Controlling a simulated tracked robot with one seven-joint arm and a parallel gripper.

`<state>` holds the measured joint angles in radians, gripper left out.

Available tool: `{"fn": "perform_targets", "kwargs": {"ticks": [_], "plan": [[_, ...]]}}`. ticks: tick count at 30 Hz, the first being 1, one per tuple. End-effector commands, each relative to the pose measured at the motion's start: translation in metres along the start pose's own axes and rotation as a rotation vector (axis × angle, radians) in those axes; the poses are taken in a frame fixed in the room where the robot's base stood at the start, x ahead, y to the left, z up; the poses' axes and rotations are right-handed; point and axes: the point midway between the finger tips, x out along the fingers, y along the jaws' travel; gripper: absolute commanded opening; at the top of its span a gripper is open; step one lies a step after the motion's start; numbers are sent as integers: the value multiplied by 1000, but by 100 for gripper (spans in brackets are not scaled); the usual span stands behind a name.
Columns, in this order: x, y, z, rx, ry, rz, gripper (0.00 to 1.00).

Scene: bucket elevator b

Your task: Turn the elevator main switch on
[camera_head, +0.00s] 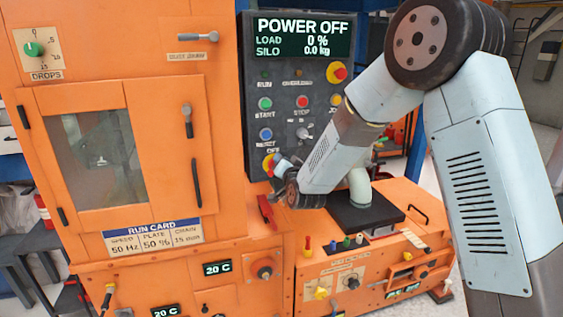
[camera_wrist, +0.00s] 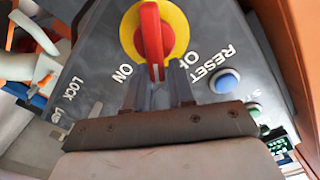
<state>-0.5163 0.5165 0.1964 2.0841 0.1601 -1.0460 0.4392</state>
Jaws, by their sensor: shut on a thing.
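The main switch is a red handle (camera_wrist: 150,32) on a yellow disc (camera_wrist: 178,32). In the wrist view the handle's tip lies between my gripper's (camera_wrist: 160,78) two fingers, which are shut on it. The handle points between the ON label (camera_wrist: 124,72) and a second label starting with O, partly hidden by a finger. In the head view the switch (camera_head: 268,163) sits at the lower left of the dark control panel (camera_head: 290,125), with my gripper (camera_head: 278,167) at it. The panel's display (camera_head: 303,38) reads POWER OFF, load 0 %, silo 0.0 kg.
The blue RESET button (camera_wrist: 224,82) is close beside my gripper. Above the switch in the head view are START (camera_head: 265,103) and STOP (camera_head: 302,102) buttons and a red emergency knob (camera_head: 337,72). The orange cabinet (camera_head: 215,100) stands close on the left.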

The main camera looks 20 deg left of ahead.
Motion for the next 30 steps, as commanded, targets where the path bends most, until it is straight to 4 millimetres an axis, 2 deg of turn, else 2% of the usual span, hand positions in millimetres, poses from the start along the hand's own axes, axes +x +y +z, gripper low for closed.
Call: {"fn": "perform_targets", "kwargs": {"ticks": [1,5,21,30], "plan": [[-2,9,7,41,-18,15,0],[-2,13,8,165,-18,16,0],[-3,22,16,665,-19,17,0],[-3,23,20,863,-19,14,0]]}}
